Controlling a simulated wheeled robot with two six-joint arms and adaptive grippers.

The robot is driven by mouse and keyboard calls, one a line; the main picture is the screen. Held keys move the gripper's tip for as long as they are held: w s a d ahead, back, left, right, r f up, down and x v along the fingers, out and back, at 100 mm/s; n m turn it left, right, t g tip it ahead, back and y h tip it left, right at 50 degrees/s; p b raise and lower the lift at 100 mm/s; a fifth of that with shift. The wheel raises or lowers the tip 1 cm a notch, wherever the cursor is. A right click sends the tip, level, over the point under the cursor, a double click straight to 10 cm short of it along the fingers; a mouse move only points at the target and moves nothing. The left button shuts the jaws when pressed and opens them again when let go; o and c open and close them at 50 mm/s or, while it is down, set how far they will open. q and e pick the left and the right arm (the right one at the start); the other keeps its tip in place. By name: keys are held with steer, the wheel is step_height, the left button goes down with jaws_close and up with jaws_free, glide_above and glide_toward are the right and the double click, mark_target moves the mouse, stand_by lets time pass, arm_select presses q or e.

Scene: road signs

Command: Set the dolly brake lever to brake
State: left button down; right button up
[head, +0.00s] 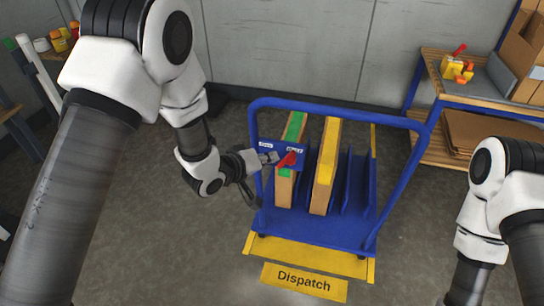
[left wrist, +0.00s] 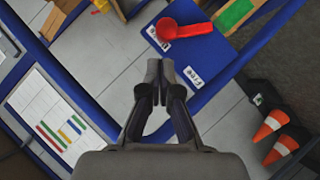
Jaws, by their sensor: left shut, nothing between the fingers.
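The blue dolly (head: 318,228) stands on the floor with its push handle facing me. In the left wrist view the closed tips (left wrist: 155,72) appear below the lever, with a visible gap. My right gripper is out of frame.
Two upright boxes, one with green tape (head: 294,126) and one with yellow tape (head: 330,150), stand on the dolly. A yellow Dispatch floor sign (head: 304,282) lies in front. A wooden workbench (head: 490,98) stands at the right. Orange cones (left wrist: 270,125) show in the left wrist view.

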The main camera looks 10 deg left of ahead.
arm_select(q)
steer(key=d+r+v, duration=0.1)
steer(key=v, duration=0.9)
steer(key=shift+s, duration=0.3)
steer(key=shift+r, duration=0.15)
